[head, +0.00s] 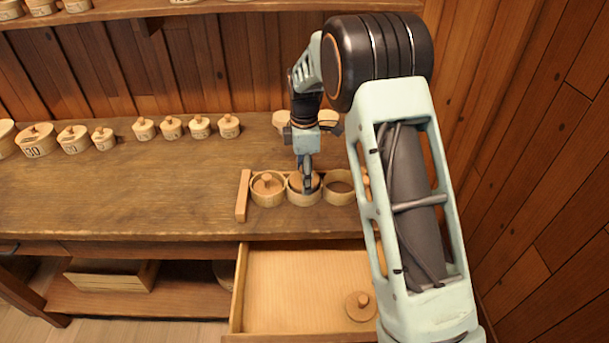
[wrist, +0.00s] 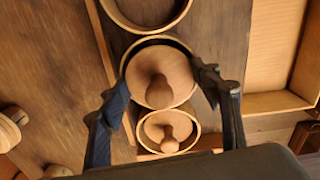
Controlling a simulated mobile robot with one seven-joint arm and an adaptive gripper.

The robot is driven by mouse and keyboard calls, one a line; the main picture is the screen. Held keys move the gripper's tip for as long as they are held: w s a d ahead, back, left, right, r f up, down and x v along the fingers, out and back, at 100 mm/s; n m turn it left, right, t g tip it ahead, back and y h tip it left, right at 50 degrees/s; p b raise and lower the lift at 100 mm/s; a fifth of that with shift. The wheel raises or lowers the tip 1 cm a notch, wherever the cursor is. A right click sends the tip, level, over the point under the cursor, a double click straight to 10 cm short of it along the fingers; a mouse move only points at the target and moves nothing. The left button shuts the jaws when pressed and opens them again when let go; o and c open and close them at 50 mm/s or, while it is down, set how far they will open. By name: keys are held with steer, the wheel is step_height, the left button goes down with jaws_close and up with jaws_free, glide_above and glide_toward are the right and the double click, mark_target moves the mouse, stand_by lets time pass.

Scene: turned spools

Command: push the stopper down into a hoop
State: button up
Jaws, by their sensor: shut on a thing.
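A row of three wooden hoops stands on the workbench. My gripper (head: 305,184) is over the middle hoop (head: 304,200), shut on a wooden stopper (wrist: 160,75) with a round knob. In the wrist view my gripper (wrist: 163,81) has one finger on each side of the stopper's disc. The disc is at the mouth of the middle hoop, and a dark gap shows along part of the rim. How deep it sits is hidden. The left hoop (head: 268,199) has a stopper (head: 267,184) in it. The right hoop (head: 340,198) is empty.
A wooden bar (head: 242,196) stands left of the hoops. An open drawer (head: 290,280) below the bench holds a loose stopper (head: 359,307). Several lidded pots (head: 171,128) line the back of the bench (head: 130,195). The bench left of the bar is clear.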

steer(key=shift+s+f+b, duration=0.15)
steer(key=shift+s+f, duration=0.05)
steer(key=shift+f, duration=0.3)
steer(key=shift+s+f+b, duration=0.15)
steer(key=shift+f, duration=0.55)
steer(key=shift+c, duration=1.4)
steer(key=o, duration=1.2)
steer(key=shift+c, duration=0.2)
steer(key=o, duration=0.5)
steer(key=shift+w+f, duration=0.3)
steer(key=shift+c, duration=0.2)
steer(key=shift+o, duration=0.6)
steer(key=shift+r, duration=0.15)
steer(key=shift+r, duration=0.1)
